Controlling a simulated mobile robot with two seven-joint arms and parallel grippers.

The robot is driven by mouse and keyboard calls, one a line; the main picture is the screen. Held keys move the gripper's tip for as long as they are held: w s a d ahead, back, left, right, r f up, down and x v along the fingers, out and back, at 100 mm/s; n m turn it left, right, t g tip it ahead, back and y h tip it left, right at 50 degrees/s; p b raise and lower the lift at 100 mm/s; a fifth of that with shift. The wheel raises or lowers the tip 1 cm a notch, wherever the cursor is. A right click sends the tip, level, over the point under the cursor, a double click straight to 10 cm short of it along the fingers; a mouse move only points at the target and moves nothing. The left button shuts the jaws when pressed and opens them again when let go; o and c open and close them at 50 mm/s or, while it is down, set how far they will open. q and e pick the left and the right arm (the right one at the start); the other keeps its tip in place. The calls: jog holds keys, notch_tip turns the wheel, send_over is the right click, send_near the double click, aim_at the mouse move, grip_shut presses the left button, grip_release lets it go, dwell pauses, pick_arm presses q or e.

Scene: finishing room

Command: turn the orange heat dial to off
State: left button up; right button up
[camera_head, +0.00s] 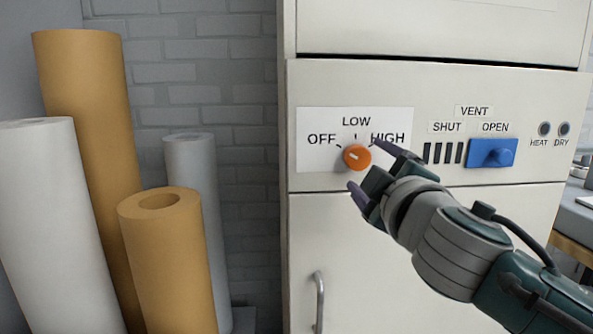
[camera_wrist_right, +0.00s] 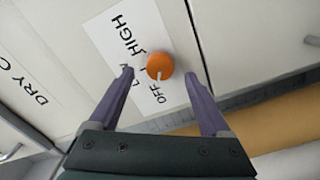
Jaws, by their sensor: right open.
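The orange heat dial (camera_head: 357,157) sits on a white label with OFF, LOW and HIGH on the cream panel. Its pale pointer mark slants to the upper left, toward the OFF side; I cannot tell whether it lines up exactly with the tick. My right gripper (camera_head: 364,167) is open at the dial, reaching in from the lower right. In the right wrist view the dial (camera_wrist_right: 160,65) shows between the two spread fingertips (camera_wrist_right: 159,75), with gaps on both sides. The mark there points toward the OFF lettering. My left gripper is not in view.
A blue vent slider (camera_head: 491,153) sits under OPEN, right of dark slots. HEAT (camera_head: 544,129) and DRY (camera_head: 564,129) lamps look dark. A door handle (camera_head: 319,302) is below. Several paper rolls (camera_head: 168,255) stand at the left; a bench (camera_head: 573,215) is at the right edge.

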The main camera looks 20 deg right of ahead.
jog(key=v, duration=0.5)
jog(key=shift+s, duration=0.35)
